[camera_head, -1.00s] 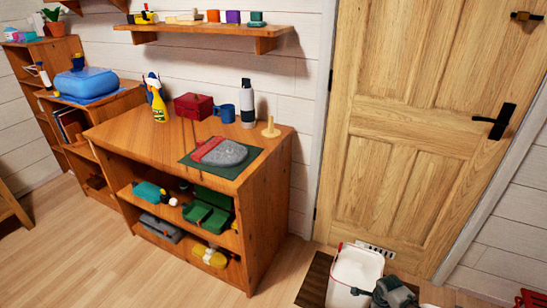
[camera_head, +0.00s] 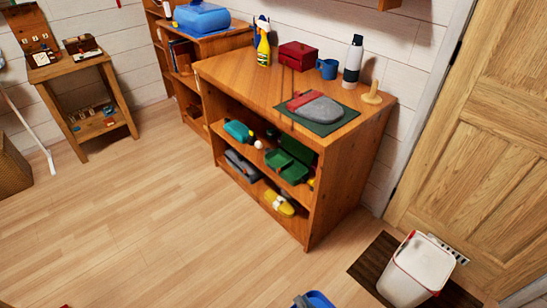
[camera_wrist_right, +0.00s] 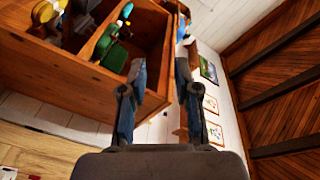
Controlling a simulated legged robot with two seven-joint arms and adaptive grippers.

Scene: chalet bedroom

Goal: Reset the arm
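My right gripper (camera_wrist_right: 160,75) shows in the right wrist view. Its two dark blue-grey fingers stand apart with a gap between them and nothing held. Behind the fingers is the wooden shelf unit (camera_wrist_right: 60,65), seen tilted. In the head view a blue piece (camera_head: 313,300) is cut off at the bottom edge; I cannot tell if it is part of my gripper. My left gripper is not in view.
The low wooden shelf unit (camera_head: 228,74) carries a red box (camera_head: 297,56), blue mug (camera_head: 327,68), bottle (camera_head: 353,60) and spray bottle (camera_head: 263,45). A white bin (camera_head: 415,270) stands on the dark mat (camera_head: 375,262) by the door (camera_head: 480,130).

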